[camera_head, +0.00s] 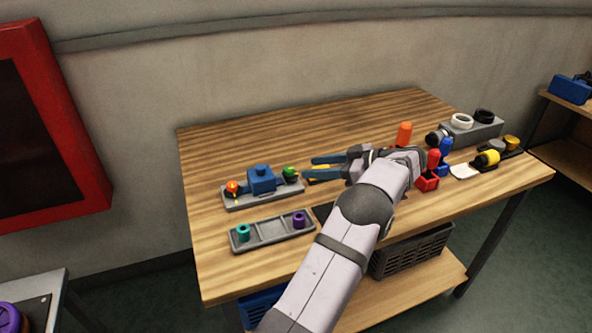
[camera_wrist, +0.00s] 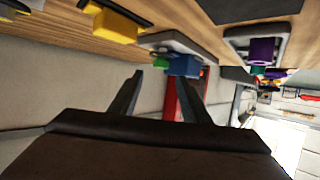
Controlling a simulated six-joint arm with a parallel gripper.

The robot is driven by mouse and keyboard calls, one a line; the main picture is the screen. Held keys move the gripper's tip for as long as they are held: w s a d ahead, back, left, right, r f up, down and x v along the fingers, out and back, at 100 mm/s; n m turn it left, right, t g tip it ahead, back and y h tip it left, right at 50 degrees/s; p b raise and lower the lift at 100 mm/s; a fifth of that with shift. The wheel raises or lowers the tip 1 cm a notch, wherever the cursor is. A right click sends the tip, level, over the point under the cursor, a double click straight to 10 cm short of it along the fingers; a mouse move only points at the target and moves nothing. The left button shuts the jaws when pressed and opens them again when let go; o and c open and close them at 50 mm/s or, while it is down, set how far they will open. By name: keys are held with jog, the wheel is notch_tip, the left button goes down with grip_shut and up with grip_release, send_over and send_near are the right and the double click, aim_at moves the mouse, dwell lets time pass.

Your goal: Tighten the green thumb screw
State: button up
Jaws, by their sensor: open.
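The green thumb screw (camera_head: 290,171) is at the right end of a grey base plate (camera_head: 235,204), beside a blue block (camera_head: 262,181). It also shows small, just left of the blue block, in the wrist view (camera_wrist: 160,64). My gripper (camera_head: 310,168) is open and empty, with its fingers pointing left toward the screw. In the wrist view the screw lies beyond the gap between my fingertips (camera_wrist: 163,84). It looks apart from them, but the exact distance is hard to tell.
An orange-red knob (camera_head: 232,187) is at the plate's left end. In front lies a grey tray (camera_head: 269,230) with a teal piece (camera_head: 243,232) and a purple piece (camera_head: 299,219). A yellow part (camera_head: 318,173) lies by my fingers. Several parts crowd the table's right side; its back left is clear.

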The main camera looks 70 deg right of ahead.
aim_at(291, 169)
jog(key=shift+p+x, duration=0.9)
jog(key=shift+x, duration=2.6)
jog(key=c, duration=1.1)
